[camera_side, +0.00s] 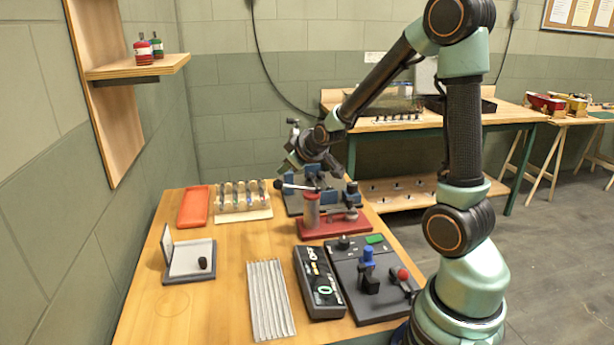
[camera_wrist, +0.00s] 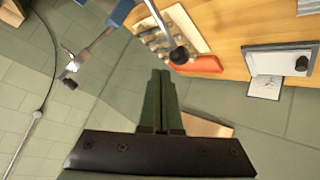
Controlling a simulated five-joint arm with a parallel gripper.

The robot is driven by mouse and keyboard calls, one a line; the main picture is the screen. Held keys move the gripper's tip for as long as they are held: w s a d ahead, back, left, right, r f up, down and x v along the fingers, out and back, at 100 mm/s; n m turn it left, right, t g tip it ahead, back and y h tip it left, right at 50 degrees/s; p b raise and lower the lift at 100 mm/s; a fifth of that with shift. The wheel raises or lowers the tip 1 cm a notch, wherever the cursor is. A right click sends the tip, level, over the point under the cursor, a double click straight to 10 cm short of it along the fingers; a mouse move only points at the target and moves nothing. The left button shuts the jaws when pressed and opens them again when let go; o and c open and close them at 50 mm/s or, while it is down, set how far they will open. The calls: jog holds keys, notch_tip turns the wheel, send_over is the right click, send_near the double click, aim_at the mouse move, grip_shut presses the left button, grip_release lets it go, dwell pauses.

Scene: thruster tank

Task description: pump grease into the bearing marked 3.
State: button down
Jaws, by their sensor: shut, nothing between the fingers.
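My gripper (camera_wrist: 160,74) has its two dark fingers together and empty. In the side view it is the dark end of the arm, above the back of the bench, and its fingertips are hard to make out. A pump-like device on a red base (camera_side: 340,225) has a grey-pink cylinder (camera_side: 312,210) and a metal lever with a black ball knob (camera_side: 278,184). In the wrist view a black knob on a rod (camera_wrist: 180,55) shows just beyond my fingertips, apart from them in the picture. I cannot make out any bearing marked 3.
A wooden rack of small items (camera_side: 243,215) and a red tray (camera_side: 193,207) stand at the back left. An open grey box (camera_side: 190,262), a ribbed plate (camera_side: 270,300), a dark handset (camera_side: 318,283) and a control panel (camera_side: 345,262) lie in front. Bare wood remains at front left.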

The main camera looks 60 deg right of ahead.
aim_at(281, 187)
jog(key=shift+f, duration=0.1)
jog(key=shift+w+a+f, duration=0.1)
jog(key=shift+f, duration=0.2)
jog(key=shift+w+a+f, duration=0.15)
jog(key=shift+f, duration=0.6)
jog(key=shift+w+a+f, duration=0.1)
jog(key=shift+a+f, duration=0.05)
jog(key=shift+f, duration=0.65)
jog(key=shift+w+a+f, duration=0.15)
jog(key=shift+f, duration=0.6)
dwell(2.9)
jog(key=shift+r, duration=0.1)
jog(key=shift+s+d+r, duration=0.2)
jog(key=shift+r, duration=0.65)
jog(key=shift+s+d+r, duration=0.15)
jog(key=shift+d+r, duration=0.05)
jog(key=shift+r, duration=0.7)
jog(key=shift+s+d+r, duration=0.2)
jog(key=shift+r, duration=0.65)
jog(key=shift+s+d+r, duration=0.15)
jog(key=shift+r, duration=0.65)
jog(key=shift+s+d+r, duration=0.15)
jog(key=shift+r, duration=0.7)
jog(key=shift+s+d+r, duration=0.15)
jog(key=shift+r, duration=0.65)
